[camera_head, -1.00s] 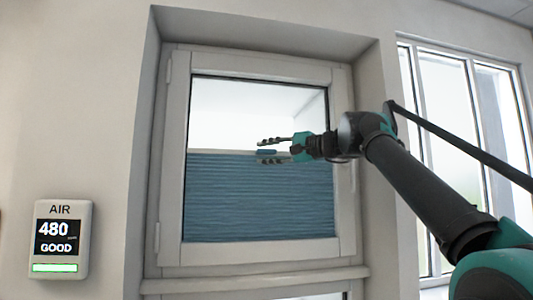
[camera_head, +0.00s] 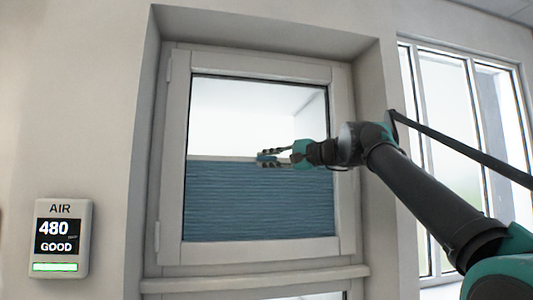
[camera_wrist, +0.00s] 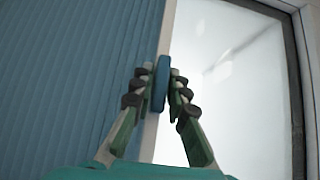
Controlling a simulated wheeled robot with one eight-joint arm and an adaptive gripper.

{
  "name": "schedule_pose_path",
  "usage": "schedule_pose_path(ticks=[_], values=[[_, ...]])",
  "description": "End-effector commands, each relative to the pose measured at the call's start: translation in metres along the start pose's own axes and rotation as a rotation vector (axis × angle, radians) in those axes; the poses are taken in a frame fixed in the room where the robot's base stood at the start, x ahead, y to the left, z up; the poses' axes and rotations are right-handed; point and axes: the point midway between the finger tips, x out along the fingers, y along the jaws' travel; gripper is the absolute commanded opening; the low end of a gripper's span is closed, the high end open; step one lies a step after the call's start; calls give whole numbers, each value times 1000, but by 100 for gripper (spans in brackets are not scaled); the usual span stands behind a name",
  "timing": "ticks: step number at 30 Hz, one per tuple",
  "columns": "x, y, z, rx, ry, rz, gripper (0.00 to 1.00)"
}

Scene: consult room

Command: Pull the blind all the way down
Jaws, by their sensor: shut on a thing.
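The blue pleated blind (camera_head: 260,207) covers the lower part of the window pane, with clear glass above it. Its pale rail (camera_head: 222,158) runs along the top edge of the fabric, roughly mid-pane. My gripper (camera_head: 264,158) reaches in from the right at that rail. In the wrist view my gripper (camera_wrist: 160,86) is shut on the small blue handle (camera_wrist: 161,82) of the rail, one finger on each side. The wrist view also shows the blind fabric (camera_wrist: 70,85) to the left and bright glass to the right.
The white window frame (camera_head: 172,160) surrounds the pane, set in a wall recess. A sill (camera_head: 255,281) runs below it. An air monitor (camera_head: 61,238) hangs on the left wall. Another window (camera_head: 440,110) is at the right, behind my arm.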

Motion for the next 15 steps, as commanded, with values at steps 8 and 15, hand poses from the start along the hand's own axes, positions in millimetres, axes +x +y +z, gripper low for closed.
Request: schedule_pose_path(ticks=[8,15], values=[[0,74,0,0,0,1,0],[0,138,0,0,0,1,0]])
